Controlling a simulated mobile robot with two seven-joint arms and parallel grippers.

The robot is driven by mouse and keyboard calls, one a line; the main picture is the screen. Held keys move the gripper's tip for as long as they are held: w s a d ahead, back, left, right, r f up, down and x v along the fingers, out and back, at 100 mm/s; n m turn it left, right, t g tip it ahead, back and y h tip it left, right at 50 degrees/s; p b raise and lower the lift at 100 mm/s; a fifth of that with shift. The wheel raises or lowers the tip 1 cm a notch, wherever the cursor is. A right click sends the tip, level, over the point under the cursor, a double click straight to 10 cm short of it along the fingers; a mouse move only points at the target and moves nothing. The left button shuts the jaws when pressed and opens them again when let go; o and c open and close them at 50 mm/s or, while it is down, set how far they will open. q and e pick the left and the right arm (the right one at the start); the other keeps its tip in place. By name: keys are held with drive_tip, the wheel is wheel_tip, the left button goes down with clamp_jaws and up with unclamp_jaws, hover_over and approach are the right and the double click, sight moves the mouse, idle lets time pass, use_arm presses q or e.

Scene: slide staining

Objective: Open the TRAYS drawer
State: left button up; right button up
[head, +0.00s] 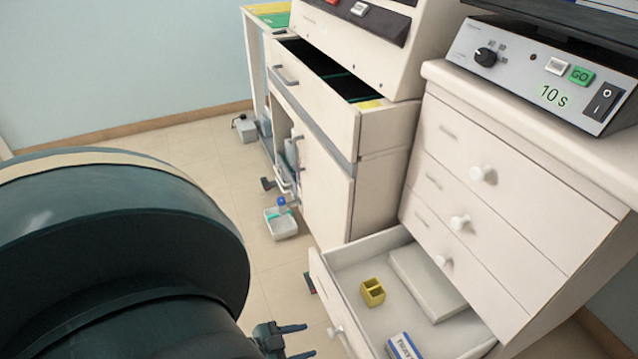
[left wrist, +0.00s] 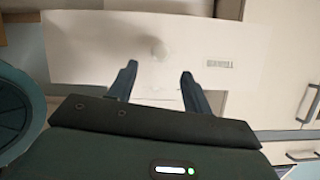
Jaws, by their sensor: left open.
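The lowest drawer (head: 370,258) of the cabinet on the right stands open in the head view. My left gripper (head: 304,341) is open in front of this drawer's face, its fingers pointing toward the round white knob (head: 335,332) but apart from it. In the left wrist view, a white drawer front (left wrist: 95,50) shows its knob (left wrist: 158,48) just beyond and between the open fingertips (left wrist: 158,72). The label (left wrist: 220,64) beside the knob is too small to read. Nothing is between the fingers. My right gripper is not in view.
The open drawer holds a yellow divided box (head: 372,292), a grey flat block (head: 428,283) and a blue-and-white box (head: 404,346). Shut drawers (head: 500,210) are above. Another cabinet's top drawer (head: 318,92) is also open. A small white tray (head: 281,225) stands beyond, over bare floor.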

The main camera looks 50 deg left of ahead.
use_arm(q)
drive_tip(key=p+v, duration=0.1)
drive_tip(key=v, duration=0.4)
drive_tip(key=shift+s+a+r, duration=0.1)
drive_tip(key=shift+s+r, duration=0.05)
drive_tip(key=shift+s, duration=0.2)
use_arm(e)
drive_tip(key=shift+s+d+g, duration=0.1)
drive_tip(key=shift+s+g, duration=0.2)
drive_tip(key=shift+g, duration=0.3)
